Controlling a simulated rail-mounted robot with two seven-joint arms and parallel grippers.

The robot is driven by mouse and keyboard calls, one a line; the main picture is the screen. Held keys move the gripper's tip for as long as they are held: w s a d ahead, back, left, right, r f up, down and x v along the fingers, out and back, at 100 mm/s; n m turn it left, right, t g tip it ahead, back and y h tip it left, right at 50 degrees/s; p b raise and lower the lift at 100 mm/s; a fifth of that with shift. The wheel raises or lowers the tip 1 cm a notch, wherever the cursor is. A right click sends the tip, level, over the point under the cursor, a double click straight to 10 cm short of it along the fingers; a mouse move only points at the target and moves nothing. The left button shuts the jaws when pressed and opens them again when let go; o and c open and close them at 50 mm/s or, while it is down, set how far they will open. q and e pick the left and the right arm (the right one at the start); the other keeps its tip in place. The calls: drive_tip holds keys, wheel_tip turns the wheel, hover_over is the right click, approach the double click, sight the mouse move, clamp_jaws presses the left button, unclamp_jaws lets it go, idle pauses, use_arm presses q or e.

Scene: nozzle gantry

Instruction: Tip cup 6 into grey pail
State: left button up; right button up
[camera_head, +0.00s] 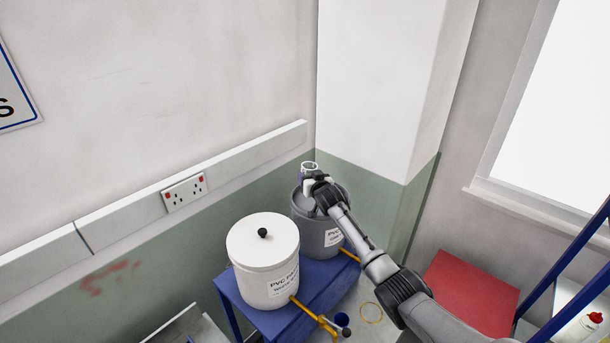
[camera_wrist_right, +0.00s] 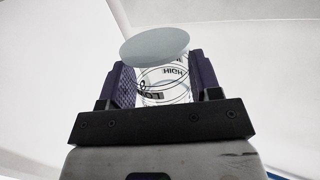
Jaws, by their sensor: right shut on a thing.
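The grey pail (camera_head: 306,229) stands on the blue stand, with a white label on its front. My right gripper (camera_head: 311,181) is above the pail's open top, toward its far side. It is shut on a small clear cup (camera_head: 310,168) with a pale rim, which looks about upright. The right wrist view shows the cup (camera_wrist_right: 165,85) between the dark purple fingers of the right gripper (camera_wrist_right: 166,88), with the print "HIGH" and a flat grey disc at its top. I cannot read a number 6. My arm and gripper hide part of the pail's mouth. My left gripper is out of view.
A white lidded pail (camera_head: 262,262) stands left of the grey pail on the blue stand (camera_head: 328,284). Yellow taps (camera_head: 328,325) stick out in front. A wall and pillar (camera_head: 365,90) are close behind. A red surface (camera_head: 462,295) and a blue frame are at right.

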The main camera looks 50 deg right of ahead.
drive_tip(key=shift+r, duration=0.15)
drive_tip(key=shift+r, duration=0.2)
wheel_tip(320, 180, up, 2)
drive_tip(key=shift+r+p, duration=0.1)
drive_tip(key=shift+p, duration=1.05)
drive_tip(key=shift+r, duration=0.15)
drive_tip(key=shift+c, duration=0.6)
